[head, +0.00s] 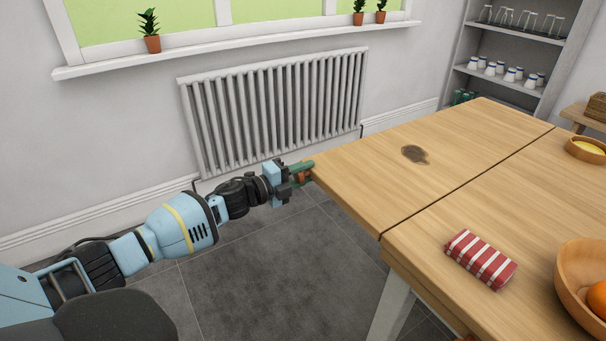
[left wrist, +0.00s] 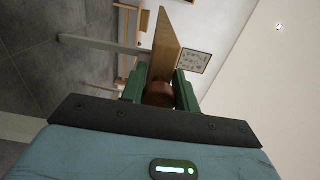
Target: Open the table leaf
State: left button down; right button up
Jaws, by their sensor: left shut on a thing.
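The table leaf (head: 440,165) is the light wooden panel with a dark knot, on the left end of the table (head: 400,252). It looks about level with the main top, with a narrow dark seam between them. My left gripper (head: 306,171) is at the leaf's outer corner, its green fingers shut on a reddish-brown knob. In the left wrist view, the knob (left wrist: 158,94) sits between the fingers of my left gripper (left wrist: 157,86), and the leaf (left wrist: 165,45) shows nearly edge-on beyond it. My right gripper is not in view.
A red-and-white striped cloth (head: 481,259), a wooden bowl (head: 572,285) with orange fruit and a smaller bowl (head: 588,147) are on the main top. A radiator (head: 275,105) is on the wall behind. The grey floor (head: 270,265) left of the table is clear.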

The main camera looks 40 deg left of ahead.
pick_arm(q)
jog(key=shift+w+a+r, duration=0.1)
jog(key=shift+a+r, duration=0.05)
jog(key=shift+r, duration=0.35)
jog(key=c, duration=1.2)
grip_release()
jog(key=shift+o, duration=0.6)
jog(key=shift+f, duration=0.2)
jog(key=shift+s, duration=0.2)
jog(key=v, duration=0.7)
jog(key=shift+s+p, duration=0.25)
jog(key=shift+p, duration=0.15)
